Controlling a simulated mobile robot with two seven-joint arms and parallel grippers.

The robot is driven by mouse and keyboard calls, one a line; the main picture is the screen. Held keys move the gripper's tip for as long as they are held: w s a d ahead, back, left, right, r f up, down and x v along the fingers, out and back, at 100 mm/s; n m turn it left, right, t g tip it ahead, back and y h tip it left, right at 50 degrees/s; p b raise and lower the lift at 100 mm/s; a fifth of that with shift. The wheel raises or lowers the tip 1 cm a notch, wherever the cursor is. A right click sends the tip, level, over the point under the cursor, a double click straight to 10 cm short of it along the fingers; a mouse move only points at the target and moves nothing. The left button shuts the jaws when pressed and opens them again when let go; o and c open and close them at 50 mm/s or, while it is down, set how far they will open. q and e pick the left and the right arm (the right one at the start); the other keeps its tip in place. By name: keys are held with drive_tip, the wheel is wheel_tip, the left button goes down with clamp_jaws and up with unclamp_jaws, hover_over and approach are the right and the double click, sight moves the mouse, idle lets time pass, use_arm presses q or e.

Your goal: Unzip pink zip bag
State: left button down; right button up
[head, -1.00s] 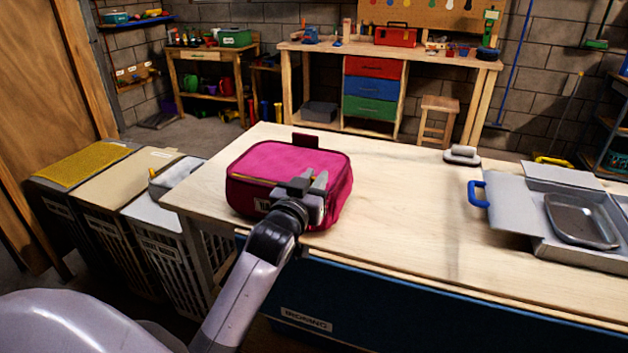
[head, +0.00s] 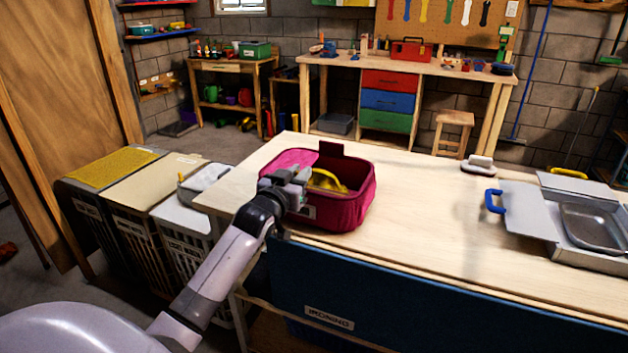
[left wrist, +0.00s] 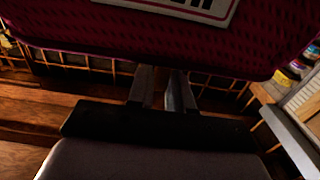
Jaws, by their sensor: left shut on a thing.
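The pink zip bag (head: 345,211) stands on the wooden table near its left front edge. Its top is open over the middle and right, and a yellow thing (head: 326,181) shows inside. A pink part of the top still shows at the back left. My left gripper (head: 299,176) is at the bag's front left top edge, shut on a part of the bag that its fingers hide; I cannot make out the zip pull. In the left wrist view the bag's dark pink side with a white label (left wrist: 190,8) fills the top, above the gripper fingers (left wrist: 162,88). My right gripper is not in view.
On the table (head: 420,215), an open grey case with a blue handle (head: 493,201) lies at the right, and a small grey-and-white object (head: 478,165) at the back. Lidded hampers (head: 150,185) stand left of the table. The table's middle is clear.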

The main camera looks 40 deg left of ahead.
use_arm(q)
drive_tip(key=a, duration=0.3)
drive_tip(key=s+a, duration=0.1)
drive_tip(key=a, duration=0.1)
drive_tip(key=s+a, duration=0.1)
drive_tip(key=a, duration=0.2)
drive_tip(key=shift+a, duration=0.3)
drive_tip(key=c, duration=1.1)
unclamp_jaws()
drive_tip(key=shift+s+d+f, duration=0.1)
drive_tip(key=shift+s+d, duration=0.05)
drive_tip(key=shift+s, duration=0.4)
drive_tip(key=shift+v, duration=3)
